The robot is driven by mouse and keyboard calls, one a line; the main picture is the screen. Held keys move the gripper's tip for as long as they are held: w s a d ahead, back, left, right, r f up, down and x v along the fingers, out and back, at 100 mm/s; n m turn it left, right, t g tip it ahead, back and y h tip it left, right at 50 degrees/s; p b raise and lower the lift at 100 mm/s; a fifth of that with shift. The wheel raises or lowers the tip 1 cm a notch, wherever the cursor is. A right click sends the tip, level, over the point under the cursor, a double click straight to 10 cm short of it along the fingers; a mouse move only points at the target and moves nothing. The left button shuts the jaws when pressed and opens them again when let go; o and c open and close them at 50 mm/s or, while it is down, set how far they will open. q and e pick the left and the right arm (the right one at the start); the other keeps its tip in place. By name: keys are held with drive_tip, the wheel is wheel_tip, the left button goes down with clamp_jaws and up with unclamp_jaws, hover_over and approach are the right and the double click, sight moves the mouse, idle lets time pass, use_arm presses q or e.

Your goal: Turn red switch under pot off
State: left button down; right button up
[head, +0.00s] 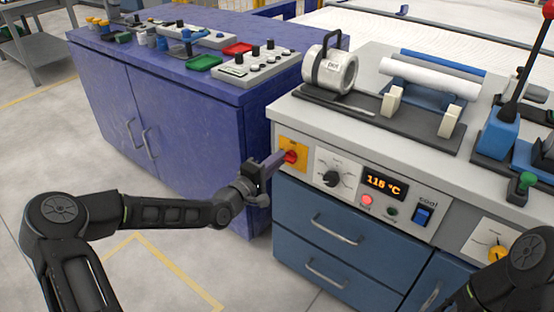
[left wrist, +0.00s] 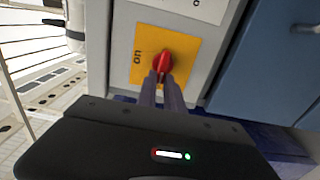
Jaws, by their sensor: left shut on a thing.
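The red switch (head: 290,157) is a small knob on a yellow plate (head: 294,141) at the left end of the grey bench's front panel. In the left wrist view the red switch (left wrist: 163,62) shows between and beyond my fingertips, with "on" printed beside it on the yellow plate (left wrist: 190,45). My left gripper (head: 282,160) reaches in from the left and is shut on the switch; the left gripper (left wrist: 162,82) partly hides the knob's lower part. A white cylindrical vessel with a black handle (head: 331,70), perhaps the pot, stands on the bench above. My right gripper is out of view.
Right of the switch are a black dial (head: 332,178), a lit "115 °C" display (head: 385,183) and a blue rocker switch (head: 423,215). Blue drawers (head: 335,230) with handles lie below. A purple cabinet (head: 190,115) stands to the left. Part of my right arm shows bottom right.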

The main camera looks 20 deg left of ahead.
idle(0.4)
use_arm(q)
drive_tip(key=c, duration=1.5)
unclamp_jaws()
drive_tip(key=shift+o, duration=0.2)
drive_tip(key=shift+s, duration=0.1)
drive_tip(key=p+v, duration=0.1)
drive_tip(key=v, duration=0.6)
drive_tip(key=shift+s, duration=0.3)
drive_tip(key=shift+a, duration=0.1)
